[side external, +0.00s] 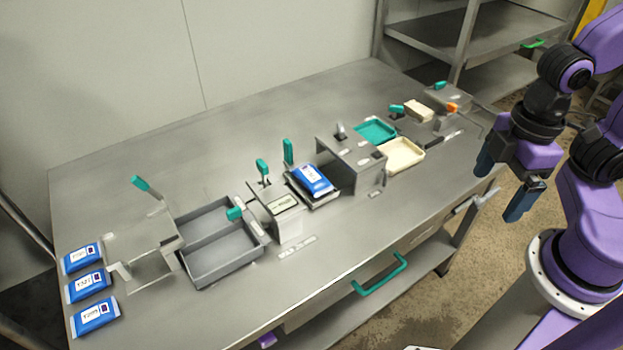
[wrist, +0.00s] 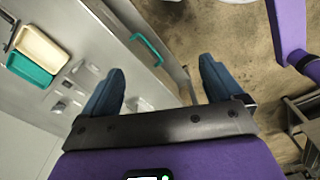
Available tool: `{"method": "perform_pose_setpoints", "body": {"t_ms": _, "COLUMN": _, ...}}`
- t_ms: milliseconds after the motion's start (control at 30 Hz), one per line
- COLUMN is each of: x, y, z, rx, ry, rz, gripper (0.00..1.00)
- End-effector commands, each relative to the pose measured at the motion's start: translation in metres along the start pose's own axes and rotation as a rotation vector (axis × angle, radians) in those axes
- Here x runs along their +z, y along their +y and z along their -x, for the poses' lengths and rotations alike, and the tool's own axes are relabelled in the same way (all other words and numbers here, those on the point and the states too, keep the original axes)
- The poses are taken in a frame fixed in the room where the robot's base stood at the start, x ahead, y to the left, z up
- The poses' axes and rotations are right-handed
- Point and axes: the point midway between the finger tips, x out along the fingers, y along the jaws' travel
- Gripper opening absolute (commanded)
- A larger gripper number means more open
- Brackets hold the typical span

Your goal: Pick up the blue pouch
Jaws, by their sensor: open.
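One blue pouch (side external: 312,178) with a white label lies on a small raised plate near the middle of the table in the side view. Three more blue pouches, the back one (side external: 82,257), the middle one (side external: 89,284) and the front one (side external: 95,315), lie in a row at the table's left end. My gripper (side external: 504,188) is open and empty, off the table's right end and far from every pouch. In the wrist view its two dark fingers (wrist: 160,72) are spread apart, with the floor and table edge beyond them. No pouch shows in the wrist view.
A grey two-part tray (side external: 222,262), a metal box (side external: 352,166), a teal tray (side external: 376,130) and a cream tray (side external: 402,155) stand along the table. Several teal-handled levers stick up around the middle pouch. The table's back strip (side external: 220,145) is clear.

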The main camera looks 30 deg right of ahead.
Motion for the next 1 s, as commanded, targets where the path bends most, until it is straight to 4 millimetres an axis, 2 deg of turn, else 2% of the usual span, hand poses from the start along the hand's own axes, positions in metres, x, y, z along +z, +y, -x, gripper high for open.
{"method": "perform_pose_setpoints", "body": {"t_ms": 233, "x": -0.002, "y": 0.001, "z": 0.000, "rx": 0.000, "ry": 0.000, "rz": -0.005, "gripper": 0.94}}
{"method": "perform_pose_setpoints", "body": {"t_ms": 367, "x": -0.018, "y": 0.009, "z": 0.002, "rx": 0.001, "ry": -0.002, "rz": -0.048, "gripper": 0.94}}
{"method": "perform_pose_setpoints", "body": {"t_ms": 667, "x": -0.099, "y": 0.058, "z": 0.007, "rx": 0.006, "ry": -0.009, "rz": -0.281, "gripper": 0.94}}
{"method": "perform_pose_setpoints", "body": {"t_ms": 1000, "x": -0.183, "y": 0.131, "z": -0.002, "rx": 0.011, "ry": -0.017, "rz": -0.562, "gripper": 0.94}}
